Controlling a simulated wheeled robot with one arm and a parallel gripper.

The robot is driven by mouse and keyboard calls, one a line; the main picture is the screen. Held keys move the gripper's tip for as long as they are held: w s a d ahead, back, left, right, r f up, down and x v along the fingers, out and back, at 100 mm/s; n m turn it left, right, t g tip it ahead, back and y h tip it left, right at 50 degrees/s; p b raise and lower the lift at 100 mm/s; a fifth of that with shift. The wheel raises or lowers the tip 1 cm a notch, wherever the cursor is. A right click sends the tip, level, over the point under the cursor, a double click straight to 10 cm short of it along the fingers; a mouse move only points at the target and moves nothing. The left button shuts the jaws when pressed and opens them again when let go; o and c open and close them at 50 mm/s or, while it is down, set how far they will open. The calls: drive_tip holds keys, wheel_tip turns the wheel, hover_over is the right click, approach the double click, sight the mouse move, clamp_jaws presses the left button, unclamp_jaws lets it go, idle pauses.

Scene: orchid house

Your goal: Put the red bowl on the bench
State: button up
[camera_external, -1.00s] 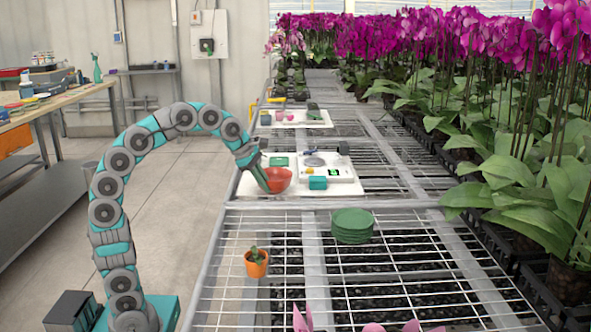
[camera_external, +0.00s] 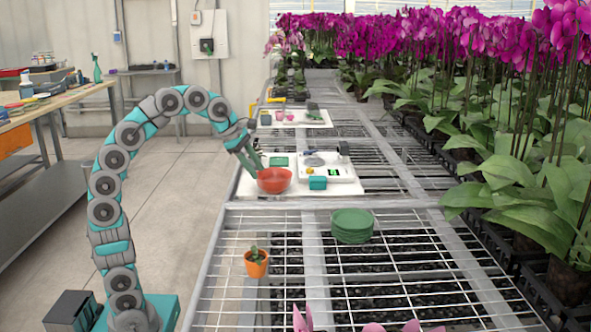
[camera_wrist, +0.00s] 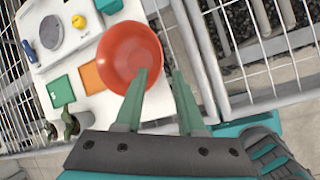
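The red bowl (camera_external: 274,181) sits upright at the front left of a white board (camera_external: 300,190) on the mesh bench (camera_external: 290,220). In the wrist view the bowl (camera_wrist: 130,57) lies beyond my fingertips. My gripper (camera_external: 256,168) is just above and left of the bowl, pointing down at it. I cannot tell whether a finger touches the rim.
The board also carries a scale (camera_external: 325,168), a teal box (camera_external: 318,183) and a green square (camera_external: 279,161). Green stacked saucers (camera_external: 352,226) and an orange pot (camera_external: 256,264) stand nearer on the mesh. Orchids (camera_external: 520,140) fill the right side.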

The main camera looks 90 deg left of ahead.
drive_tip(key=shift+v, duration=2.75)
drive_tip(key=shift+d, duration=0.1)
